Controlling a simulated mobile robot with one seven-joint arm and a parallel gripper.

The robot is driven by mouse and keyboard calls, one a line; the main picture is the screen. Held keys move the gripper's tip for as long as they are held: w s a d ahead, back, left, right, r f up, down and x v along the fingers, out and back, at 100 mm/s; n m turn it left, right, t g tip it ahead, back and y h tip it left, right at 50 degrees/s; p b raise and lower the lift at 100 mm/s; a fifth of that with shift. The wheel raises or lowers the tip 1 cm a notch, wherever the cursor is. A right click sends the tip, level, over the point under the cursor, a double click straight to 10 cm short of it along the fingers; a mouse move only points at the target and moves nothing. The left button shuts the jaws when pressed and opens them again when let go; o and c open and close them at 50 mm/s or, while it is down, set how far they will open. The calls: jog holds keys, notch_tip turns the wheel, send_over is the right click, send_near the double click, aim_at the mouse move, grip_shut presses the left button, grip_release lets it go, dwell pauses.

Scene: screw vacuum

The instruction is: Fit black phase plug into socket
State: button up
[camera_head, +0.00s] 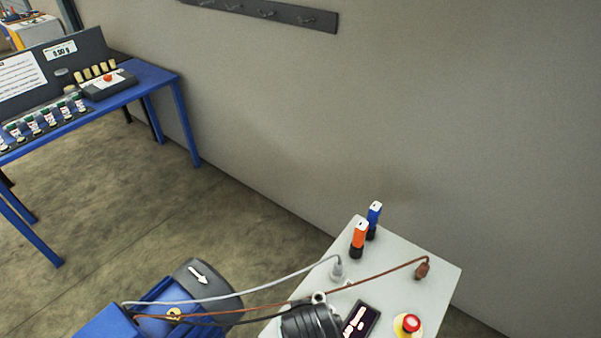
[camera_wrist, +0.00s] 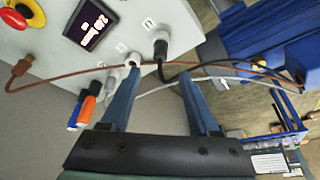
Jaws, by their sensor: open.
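The black plug (camera_wrist: 160,47) stands upright on the grey panel (camera_wrist: 182,22) in the wrist view, beside a small white label. Its black cable curves off to the right. I cannot tell how deep it sits in its socket. My gripper (camera_wrist: 162,78) is open, its two blue fingers pointing toward the panel, with the black plug beyond and between the tips, not gripped. In the head view the black plug is hidden behind my dark wrist. A grey plug (camera_head: 337,269) and a brown plug (camera_head: 422,269) stand on the same panel.
The panel also carries a red emergency button (camera_head: 410,323), a dark display (camera_head: 361,320), and blue (camera_head: 373,218) and orange (camera_head: 359,237) handles. Grey and brown cables stretch across to a blue machine (camera_head: 165,305). A wall stands behind; a blue workbench (camera_head: 150,82) is at left.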

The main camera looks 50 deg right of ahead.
jog(key=shift+v, duration=1.35)
jog(key=w+a+r+n+t, duration=0.1)
jog(key=w+a+r+t, duration=0.1)
jog(key=w+r+t, duration=0.5)
jog(key=w+a+r+n+h, duration=0.1)
jog(key=w+a+r, duration=0.3)
jog(key=r, duration=0.8)
jog(key=w+a+r+n+t, duration=0.1)
jog(key=w+r+t, duration=0.3)
jog(key=w+r, duration=0.45)
jog(key=a+r+n+t, duration=0.1)
jog(key=a+r+t, duration=0.2)
jog(key=r, duration=0.5)
jog(key=a+r+n+t, duration=0.1)
jog(key=a+r+t, duration=0.15)
jog(key=r, duration=0.55)
jog(key=s+a+r+n+t+y, duration=0.1)
jog(key=s+a+r+t+y, duration=0.1)
jog(key=r, duration=0.7)
jog(key=s+a+r+n+t+y, duration=0.2)
jog(key=s+a+r+t, duration=0.3)
jog(key=s+r, duration=0.4)
jog(key=shift+a, duration=0.6)
